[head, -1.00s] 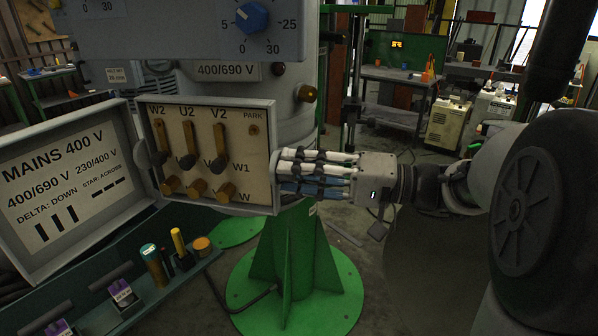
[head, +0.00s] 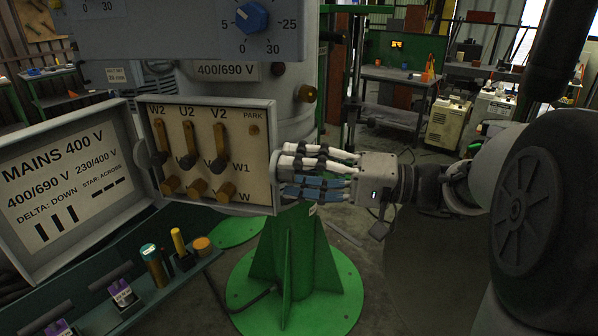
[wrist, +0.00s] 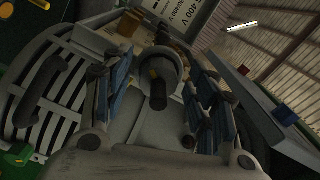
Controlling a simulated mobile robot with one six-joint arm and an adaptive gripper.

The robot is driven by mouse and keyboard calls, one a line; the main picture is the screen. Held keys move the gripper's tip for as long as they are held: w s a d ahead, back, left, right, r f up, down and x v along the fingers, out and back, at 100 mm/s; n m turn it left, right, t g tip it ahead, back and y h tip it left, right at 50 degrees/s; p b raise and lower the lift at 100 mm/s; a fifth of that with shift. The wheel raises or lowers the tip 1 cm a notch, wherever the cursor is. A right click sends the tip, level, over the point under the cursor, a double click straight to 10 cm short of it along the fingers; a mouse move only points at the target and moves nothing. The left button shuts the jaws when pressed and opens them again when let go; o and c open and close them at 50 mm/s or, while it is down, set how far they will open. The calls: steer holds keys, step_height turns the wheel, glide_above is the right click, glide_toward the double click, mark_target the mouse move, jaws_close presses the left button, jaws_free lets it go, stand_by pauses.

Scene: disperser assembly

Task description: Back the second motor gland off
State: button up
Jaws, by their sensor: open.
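My gripper (head: 284,174) is at the right side of the open terminal box (head: 272,153) in the head view, its fingers level and pointing left at the wall. In the wrist view my gripper (wrist: 158,68) is open, with fingers on both sides of a round grey fitting with a dark stub (wrist: 157,88), which looks like a gland. The fingers look apart from it; contact cannot be told. In the head view the fingers hide this fitting, so I cannot tell which gland it is.
The box's open lid (head: 60,185) with a MAINS 400 V label is at left. A tray (head: 150,300) below holds a teal-topped cylinder (head: 154,266) and other small parts. A green pedestal (head: 293,265) stands under the motor. Floor to its right is clear.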

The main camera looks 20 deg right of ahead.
steer(key=v, duration=1.2)
steer(key=s+a+f+g+h+p, duration=0.1)
steer(key=s+a+f+g+h, duration=0.35)
steer(key=a, duration=0.45)
steer(key=s+a+f+g+h+p, duration=0.1)
steer(key=s+a+f+g+h, duration=0.35)
steer(key=a, duration=0.55)
steer(key=s+d+f+n+t+h+b, duration=0.2)
steer(key=s+d+f+t+h, duration=0.2)
steer(key=s+d+f+h, duration=0.1)
steer(key=d+f+h, duration=0.1)
steer(key=d+f, duration=0.1)
steer(key=d, duration=0.1)
steer(key=shift+s+t+h, duration=0.35)
steer(key=shift+t+h, duration=0.05)
